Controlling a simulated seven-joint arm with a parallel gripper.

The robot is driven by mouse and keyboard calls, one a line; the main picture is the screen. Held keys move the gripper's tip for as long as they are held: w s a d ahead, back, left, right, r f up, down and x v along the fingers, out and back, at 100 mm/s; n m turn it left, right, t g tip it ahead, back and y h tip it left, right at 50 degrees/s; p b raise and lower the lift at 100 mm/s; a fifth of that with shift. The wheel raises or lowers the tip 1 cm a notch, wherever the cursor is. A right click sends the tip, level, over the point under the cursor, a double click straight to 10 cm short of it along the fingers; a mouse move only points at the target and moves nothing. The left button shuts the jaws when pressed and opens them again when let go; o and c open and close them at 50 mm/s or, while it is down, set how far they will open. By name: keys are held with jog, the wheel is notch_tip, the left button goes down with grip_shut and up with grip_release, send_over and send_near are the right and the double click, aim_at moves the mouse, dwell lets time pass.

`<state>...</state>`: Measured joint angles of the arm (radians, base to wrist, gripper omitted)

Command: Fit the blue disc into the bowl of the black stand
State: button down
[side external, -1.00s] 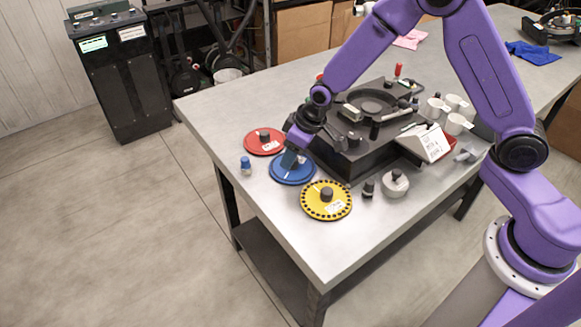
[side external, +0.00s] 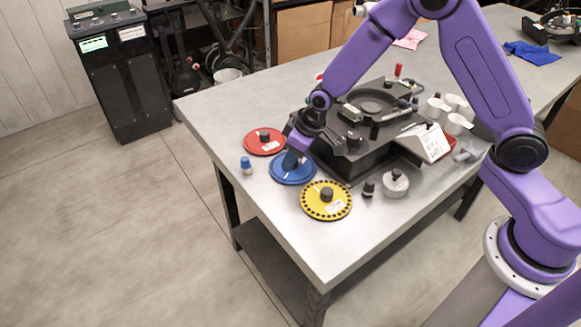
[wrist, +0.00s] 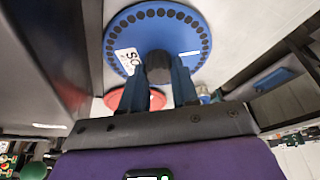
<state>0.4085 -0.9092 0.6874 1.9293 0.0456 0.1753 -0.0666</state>
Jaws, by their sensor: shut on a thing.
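The blue disc (side external: 288,177) lies on the table between the red and yellow discs. In the wrist view the blue disc (wrist: 190,27) shows a ring of dark holes near its rim, a white label and a dark central knob (wrist: 158,62). My gripper (side external: 291,161) is over it, and in the wrist view my gripper (wrist: 158,75) has its two fingers shut on that knob. The black stand (side external: 345,160) is to the right, with its round bowl (side external: 372,101) on top, empty as far as I can see.
A red disc (side external: 258,148) lies behind the blue one and a yellow disc (side external: 326,210) in front. A small blue-capped bottle (side external: 246,165) stands at the left edge. A grey knobbed weight (side external: 396,184), a white sign (side external: 426,143) and several white cups (side external: 456,123) are right of the stand.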

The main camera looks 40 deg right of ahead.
jog(key=shift+r, duration=0.1)
jog(key=shift+r, duration=1.4)
notch_tip(320, 180, up, 19)
jog(key=d, duration=0.1)
jog(key=d+m+h, duration=0.2)
jog(key=d+m, duration=0.4)
jog(key=d, duration=1.9)
jog(key=shift+t, duration=0.3)
jog(key=shift+s+d+f, duration=0.15)
jog(key=shift+f, duration=2.6)
jog(key=shift+s+d+f, duration=0.1)
jog(key=shift+f, duration=2.6)
jog(key=shift+f, duration=1.05)
